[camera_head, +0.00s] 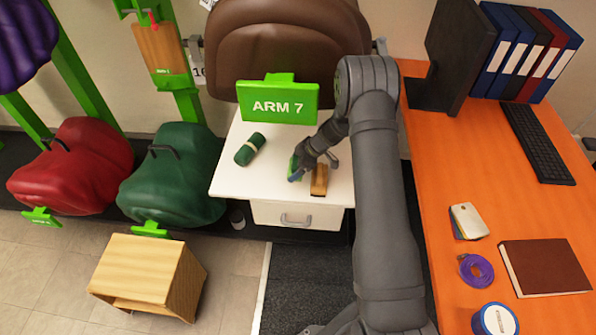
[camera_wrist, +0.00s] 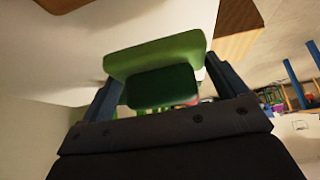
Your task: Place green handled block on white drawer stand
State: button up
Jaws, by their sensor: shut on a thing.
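My gripper (camera_head: 304,163) is over the right half of the white drawer stand's top (camera_head: 228,182), tilted down to the left. It is shut on a green handled block (camera_head: 294,168), which is mostly hidden behind the fingers. In the wrist view the block (camera_wrist: 150,54) shows a light green plate with a darker green part between my two fingers (camera_wrist: 165,85). I cannot tell whether the block touches the stand top.
A wooden brush-like block (camera_head: 319,181) lies just right of the held block. A green roll (camera_head: 250,149) lies on the stand's left half. A green "ARM 7" sign (camera_head: 278,104) stands at the back. The front middle of the top looks clear.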

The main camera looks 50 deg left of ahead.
jog(key=shift+f, duration=2.9)
jog(key=shift+f, duration=0.15)
jog(key=o, duration=0.7)
jog(key=v, duration=1.2)
